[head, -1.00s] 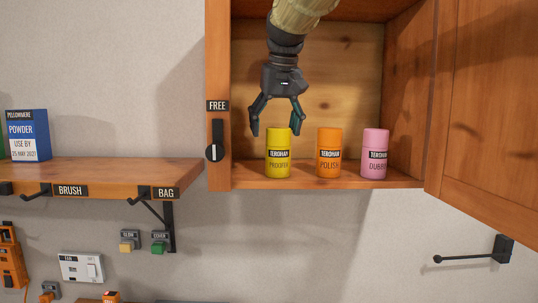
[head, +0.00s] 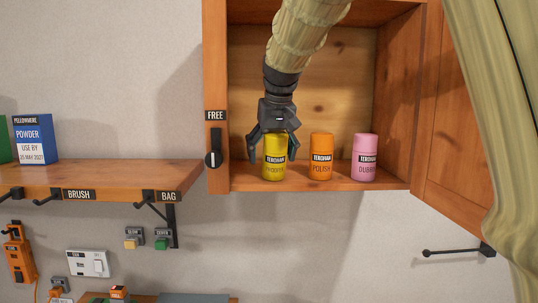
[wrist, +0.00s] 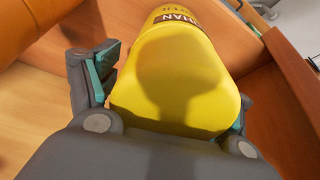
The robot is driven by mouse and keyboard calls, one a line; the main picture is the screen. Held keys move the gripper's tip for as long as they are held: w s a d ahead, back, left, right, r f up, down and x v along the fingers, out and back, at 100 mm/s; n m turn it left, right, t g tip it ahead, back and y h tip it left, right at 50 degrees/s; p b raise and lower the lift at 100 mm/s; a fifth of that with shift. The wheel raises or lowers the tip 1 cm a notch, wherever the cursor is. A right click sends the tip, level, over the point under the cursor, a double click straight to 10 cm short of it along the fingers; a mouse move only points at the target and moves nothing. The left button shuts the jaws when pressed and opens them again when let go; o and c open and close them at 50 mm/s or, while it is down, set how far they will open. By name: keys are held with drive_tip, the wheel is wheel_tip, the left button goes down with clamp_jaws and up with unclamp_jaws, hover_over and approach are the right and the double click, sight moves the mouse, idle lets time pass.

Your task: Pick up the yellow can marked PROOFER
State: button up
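The yellow can marked PROOFER (head: 274,161) stands upright on the cabinet's bottom shelf, leftmost of three cans. My gripper (head: 272,155) has come down over it from above, with one finger on each side of the can. The fingers are spread, and a small gap shows beside the can in the head view. In the wrist view the yellow can (wrist: 180,80) fills the space between the fingers, with a gap at the left pad; contact at the right pad is unclear. The can's top is partly hidden by my gripper in the head view.
An orange POLISH can (head: 321,160) stands just right of the yellow one, and a pink can (head: 366,160) is farther right. The cabinet (head: 215,60) has a left side wall close by and an open door at right. A wall shelf (head: 110,180) is at left.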

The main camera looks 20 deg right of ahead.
sight(275, 150)
drive_tip(key=s, duration=0.1)
drive_tip(key=s+r, duration=0.1)
drive_tip(key=s, duration=0.1)
drive_tip(key=shift+w, duration=0.15)
drive_tip(key=c, duration=0.4)
drive_tip(key=w+f, duration=0.2)
drive_tip(key=w, duration=0.1)
drive_tip(key=shift+a, duration=0.15)
drive_tip(key=c, duration=0.7)
drive_tip(key=shift+s+r, duration=0.2)
drive_tip(key=shift+s, duration=0.3)
drive_tip(key=shift+c, duration=0.2)
